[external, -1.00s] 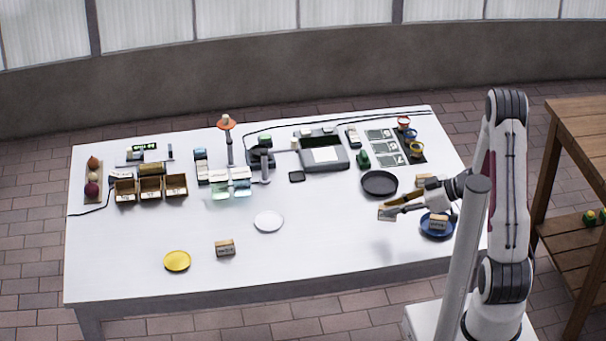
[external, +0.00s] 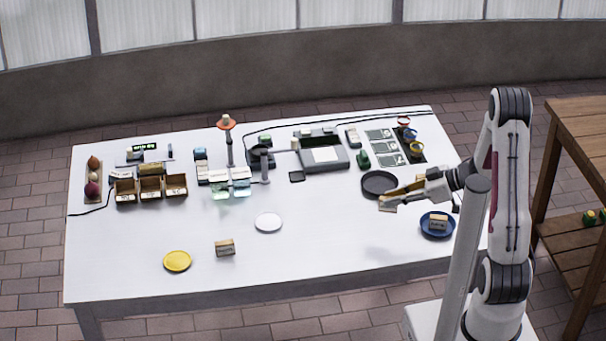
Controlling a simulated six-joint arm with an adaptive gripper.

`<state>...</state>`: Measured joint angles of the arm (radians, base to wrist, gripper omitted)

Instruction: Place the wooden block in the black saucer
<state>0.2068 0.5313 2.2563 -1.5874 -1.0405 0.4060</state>
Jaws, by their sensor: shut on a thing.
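My gripper (external: 393,197) is shut on a wooden block (external: 388,206), a small tan and grey piece at its fingertips. It holds the block above the table, and in the picture the block lies just below the black saucer (external: 378,176). The black saucer is round and dark and sits on the right part of the table; my fingers overlap its lower right edge in the picture. No block shows in the visible part of it. Another wooden block (external: 438,222) rests in the blue saucer (external: 430,232). A further block (external: 225,248) stands on the table beside the yellow saucer.
A white saucer (external: 268,229) and a yellow saucer (external: 177,267) lie on the table (external: 325,248). A grey device (external: 322,160) and a small green object (external: 363,158) stand behind the black saucer. The table's middle front is mostly clear.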

